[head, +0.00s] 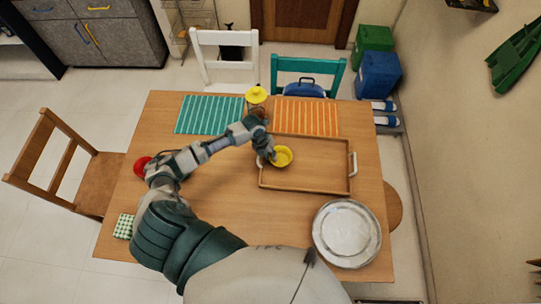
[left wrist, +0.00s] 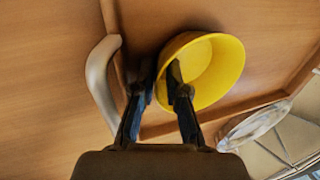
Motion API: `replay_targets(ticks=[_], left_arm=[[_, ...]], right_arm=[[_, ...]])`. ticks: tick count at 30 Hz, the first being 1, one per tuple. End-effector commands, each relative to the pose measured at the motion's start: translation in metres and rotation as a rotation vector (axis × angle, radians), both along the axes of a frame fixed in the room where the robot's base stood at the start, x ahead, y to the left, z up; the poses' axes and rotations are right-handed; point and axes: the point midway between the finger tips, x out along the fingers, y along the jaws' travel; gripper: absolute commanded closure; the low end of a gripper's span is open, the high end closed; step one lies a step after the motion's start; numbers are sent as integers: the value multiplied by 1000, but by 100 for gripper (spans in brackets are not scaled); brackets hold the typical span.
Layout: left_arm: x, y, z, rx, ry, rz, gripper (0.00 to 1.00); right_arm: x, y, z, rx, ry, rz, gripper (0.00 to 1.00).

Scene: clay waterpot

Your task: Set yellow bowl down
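The yellow bowl (head: 283,156) is at the left end of the wooden tray (head: 305,190). My left gripper (head: 270,157) is at the bowl's left side. In the left wrist view, the yellow bowl (left wrist: 215,68) shows its inside. One finger of the left gripper (left wrist: 158,75) is inside the bowl and the other is outside, with the rim between them. The tray's pale handle (left wrist: 100,75) is left of the fingers. I cannot tell whether the bowl's base touches the tray. My right gripper is not in view.
A round silver platter (head: 346,233) lies right of the tray's near side. A yellow-topped object (head: 256,95) stands behind my left arm. A red object (head: 141,167) is at the table's left edge. Teal (head: 208,114) and orange (head: 306,116) mats lie at the back. The tray's right part is clear.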

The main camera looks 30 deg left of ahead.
Motion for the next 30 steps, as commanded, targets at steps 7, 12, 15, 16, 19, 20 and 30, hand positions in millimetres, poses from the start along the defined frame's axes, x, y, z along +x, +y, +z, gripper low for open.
replay_targets(ticks=[7, 12, 15, 16, 19, 20, 30], left_arm=[[0, 1, 0, -2, -1, -1, 83], [-1, 6, 11, -2, -2, 0, 83], [-2, 11, 29, 0, -5, -2, 83], [-3, 13, 36, 0, -5, -1, 83], [-5, 19, 59, -1, -5, -2, 83], [-6, 21, 65, 0, -5, -2, 83], [-12, 32, 113, -1, -2, -1, 83]], right_arm=[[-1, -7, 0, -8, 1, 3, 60], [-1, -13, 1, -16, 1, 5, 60], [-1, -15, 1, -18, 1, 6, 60], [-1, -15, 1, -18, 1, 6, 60], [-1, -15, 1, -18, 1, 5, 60], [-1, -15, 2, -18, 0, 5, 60], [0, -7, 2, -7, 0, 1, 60]])
